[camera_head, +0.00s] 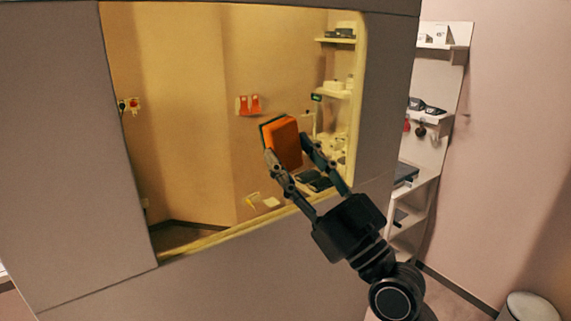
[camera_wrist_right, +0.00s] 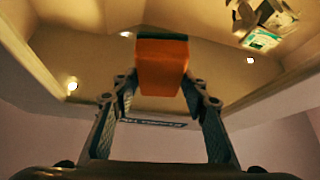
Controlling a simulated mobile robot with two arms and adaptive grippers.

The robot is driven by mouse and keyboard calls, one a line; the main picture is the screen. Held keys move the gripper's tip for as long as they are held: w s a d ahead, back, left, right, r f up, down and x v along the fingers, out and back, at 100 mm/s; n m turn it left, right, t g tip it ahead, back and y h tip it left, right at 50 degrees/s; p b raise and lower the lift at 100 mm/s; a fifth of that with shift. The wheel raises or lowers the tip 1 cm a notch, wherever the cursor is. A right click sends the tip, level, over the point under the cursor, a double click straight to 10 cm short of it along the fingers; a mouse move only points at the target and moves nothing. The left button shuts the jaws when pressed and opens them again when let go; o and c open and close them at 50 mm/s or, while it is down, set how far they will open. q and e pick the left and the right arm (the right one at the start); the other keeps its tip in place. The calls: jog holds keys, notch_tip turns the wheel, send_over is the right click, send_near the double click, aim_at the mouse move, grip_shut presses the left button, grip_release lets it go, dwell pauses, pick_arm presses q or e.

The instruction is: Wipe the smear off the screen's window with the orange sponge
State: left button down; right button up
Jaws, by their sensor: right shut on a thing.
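The orange sponge (camera_head: 287,143), with a dark green backing on its far side, is held between the fingertips of my right gripper (camera_head: 288,150). It stands tilted in front of the screen's window (camera_head: 180,130), a large yellow-tinted pane. I cannot tell whether the sponge touches the pane. The sponge also shows in the right wrist view (camera_wrist_right: 162,66), between both fingers of the gripper (camera_wrist_right: 162,85). I cannot clearly make out a smear; part of the pane is hidden behind the sponge and fingers. My left gripper is not in view.
The grey screen frame (camera_head: 60,130) surrounds the window. Through the pane show shelves (camera_head: 336,93) and red items on a wall (camera_head: 249,104). Right of the screen stands a white shelf unit (camera_head: 440,80) with small items. A bin (camera_head: 530,308) is at the lower right.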

jog(key=shift+w+d+f+b, duration=0.15)
jog(key=shift+w+d+b, duration=0.35)
jog(key=shift+w+d, duration=0.3)
jog(key=w+d+b, duration=0.2)
jog(key=d+b, duration=0.1)
jog(key=shift+d, duration=0.15)
jog(key=shift+s, duration=0.1)
jog(key=shift+s+d, duration=0.55)
jog(key=shift+s, duration=0.25)
jog(key=shift+s+d, duration=0.6)
jog(key=shift+s, duration=0.25)
jog(key=shift+s+d, duration=0.55)
jog(key=shift+s, duration=0.25)
